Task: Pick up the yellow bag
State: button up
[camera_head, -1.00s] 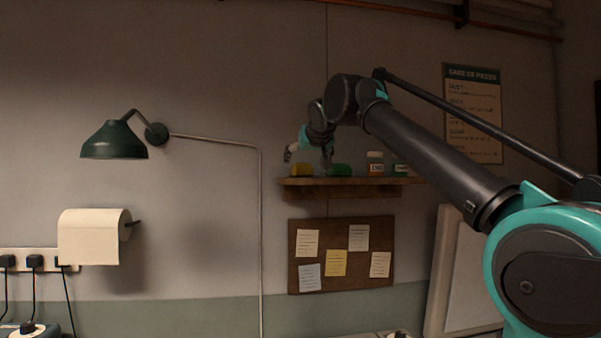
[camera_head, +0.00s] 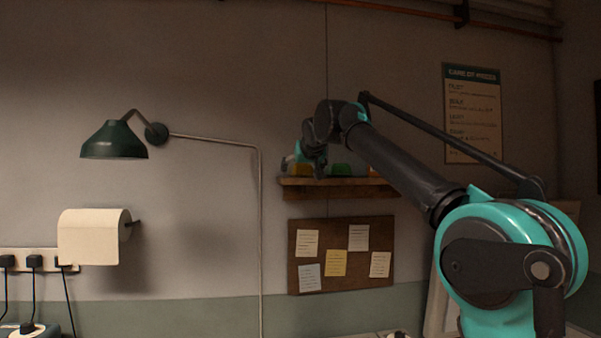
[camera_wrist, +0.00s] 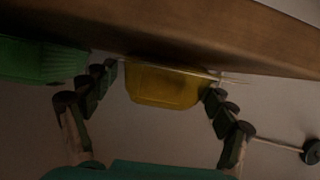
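The yellow bag (camera_head: 300,171) stands on the wooden wall shelf, partly hidden by my gripper (camera_head: 291,163) in the head view. In the wrist view, where the shelf appears at the top, the yellow bag (camera_wrist: 162,88) lies between the two fingertips of my gripper (camera_wrist: 160,84). The fingers are spread apart, one on each side of the bag. The right fingertip appears very close to the bag's edge; I cannot tell if it touches. A small gap shows at the left fingertip.
A green bag (camera_head: 340,170) sits right of the yellow one; it also shows in the wrist view (camera_wrist: 40,60), near the left finger. The shelf (camera_head: 330,184) has a corkboard (camera_head: 345,275) below it. A green lamp (camera_head: 115,141) is on the wall at left.

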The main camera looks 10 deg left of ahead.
jog(key=c, duration=1.3)
jog(key=shift+o, duration=0.2)
jog(key=shift+r, duration=0.1)
jog(key=shift+r, duration=4.9)
